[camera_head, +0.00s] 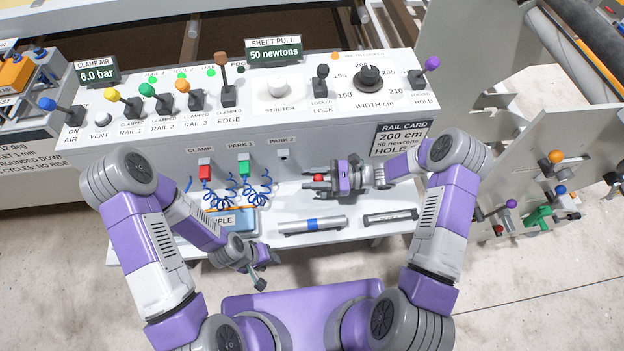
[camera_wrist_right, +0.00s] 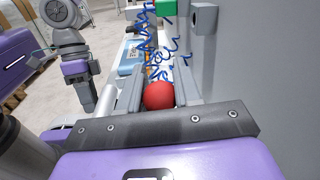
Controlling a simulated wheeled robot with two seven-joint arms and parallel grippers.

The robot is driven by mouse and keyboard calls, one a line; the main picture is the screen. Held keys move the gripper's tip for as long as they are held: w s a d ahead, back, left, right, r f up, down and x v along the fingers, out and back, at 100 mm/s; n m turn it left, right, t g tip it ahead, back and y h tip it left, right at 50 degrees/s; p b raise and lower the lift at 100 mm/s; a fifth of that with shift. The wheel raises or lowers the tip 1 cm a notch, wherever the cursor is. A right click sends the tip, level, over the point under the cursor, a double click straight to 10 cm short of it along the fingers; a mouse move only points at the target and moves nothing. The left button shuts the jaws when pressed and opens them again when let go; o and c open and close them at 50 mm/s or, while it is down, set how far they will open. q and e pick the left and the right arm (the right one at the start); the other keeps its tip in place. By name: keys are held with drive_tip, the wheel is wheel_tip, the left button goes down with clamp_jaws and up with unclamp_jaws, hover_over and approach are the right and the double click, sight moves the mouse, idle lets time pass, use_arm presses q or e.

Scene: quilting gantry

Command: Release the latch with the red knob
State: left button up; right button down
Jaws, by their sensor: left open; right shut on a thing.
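The red knob (camera_head: 319,178) is a small ball low on the console's front, above the shelf. My right gripper (camera_head: 320,184) comes in from the right and is shut on it. In the right wrist view the red knob (camera_wrist_right: 159,96) sits between the two grey fingers, close to the palm. The latch body and the knob's stem are hidden by my gripper in both views. My left gripper (camera_head: 262,276) is open and empty, low in front of the shelf, well apart from the knob.
The console (camera_head: 250,130) carries several coloured levers and a WIDTH dial (camera_head: 369,78). Red (camera_head: 205,172) and green (camera_head: 244,168) plugs with coiled blue cords hang on its front.

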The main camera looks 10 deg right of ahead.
drive_tip(key=w+m, duration=0.1)
drive_tip(key=w+r+m+p, duration=0.1)
drive_tip(key=m, duration=0.1)
drive_tip(key=shift+w+m, duration=0.15)
drive_tip(key=shift+m, duration=0.15)
drive_tip(key=c, duration=0.8)
unclamp_jaws()
drive_tip(key=shift+s+d+r+p, duration=0.15)
drive_tip(key=shift+d+p, duration=0.25)
drive_tip(key=shift+d, duration=1.5)
drive_tip(key=shift+s+d+r+p, duration=0.15)
drive_tip(key=shift+d+p, duration=0.25)
drive_tip(key=shift+d, duration=1.5)
drive_tip(key=shift+f, duration=0.1)
